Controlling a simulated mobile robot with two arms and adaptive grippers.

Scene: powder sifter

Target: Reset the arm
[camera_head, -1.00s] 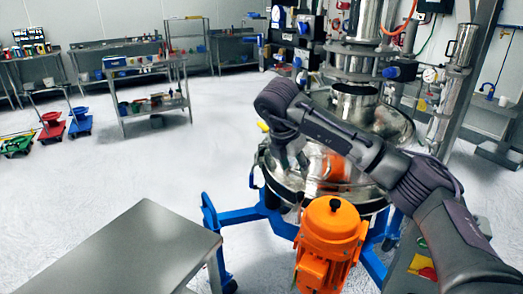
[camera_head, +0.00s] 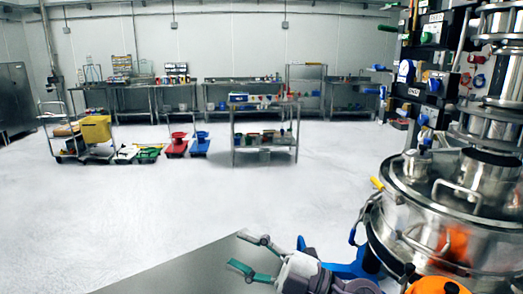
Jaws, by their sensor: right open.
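My right gripper (camera_head: 240,252) is at the bottom middle of the head view. Its two fingers are spread apart, with teal pads on the fingers and nothing between them. It shows over the right end of the grey steel table (camera_head: 180,272), to the left of the powder sifter (camera_head: 430,215). Most of my right arm is below the picture's edge. My left gripper is not in view.
The steel sifter with its blue frame (camera_head: 357,265) and orange motor (camera_head: 437,286) fills the right side. A steel rack (camera_head: 265,140), red and blue dollies and a cart with a yellow box (camera_head: 96,129) stand farther back. The white floor between is clear.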

